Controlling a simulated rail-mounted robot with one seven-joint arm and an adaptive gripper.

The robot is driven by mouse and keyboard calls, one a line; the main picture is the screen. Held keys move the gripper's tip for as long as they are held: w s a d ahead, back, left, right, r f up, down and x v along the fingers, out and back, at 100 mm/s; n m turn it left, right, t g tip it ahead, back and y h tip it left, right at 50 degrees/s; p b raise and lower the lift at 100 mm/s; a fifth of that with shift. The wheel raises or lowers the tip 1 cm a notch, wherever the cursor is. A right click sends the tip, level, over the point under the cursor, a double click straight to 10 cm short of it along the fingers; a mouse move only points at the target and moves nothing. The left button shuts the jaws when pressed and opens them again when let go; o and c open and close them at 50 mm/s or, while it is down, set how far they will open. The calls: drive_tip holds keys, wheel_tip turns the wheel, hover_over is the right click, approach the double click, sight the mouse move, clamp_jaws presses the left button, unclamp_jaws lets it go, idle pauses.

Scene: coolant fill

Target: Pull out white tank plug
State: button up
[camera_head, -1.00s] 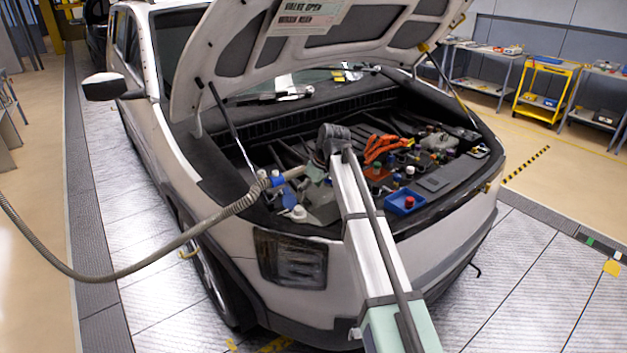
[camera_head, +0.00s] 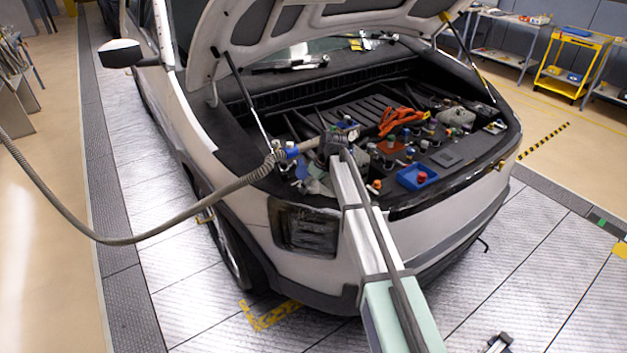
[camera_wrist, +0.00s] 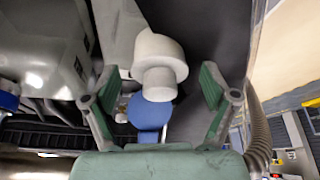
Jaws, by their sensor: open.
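The white tank plug (camera_wrist: 158,62) fills the upper middle of the wrist view, a wide round cap with a narrower end. My gripper (camera_wrist: 158,84) is open, with one green finger on each side of the plug and visible gaps to both. No contact shows. In the head view my gripper (camera_head: 335,142) is over the left part of the open engine bay. I cannot clearly pick out the plug there, among parts near my gripper and the hose.
A ribbed hose (camera_head: 200,232) runs in from the left to beside my gripper. A blue part (camera_wrist: 148,112) is below the plug in the wrist view.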

drive_tip(key=c, duration=1.2)
drive_tip(key=shift+o, duration=0.9)
drive_tip(key=shift+r, duration=0.25)
drive_tip(key=shift+r, duration=0.25)
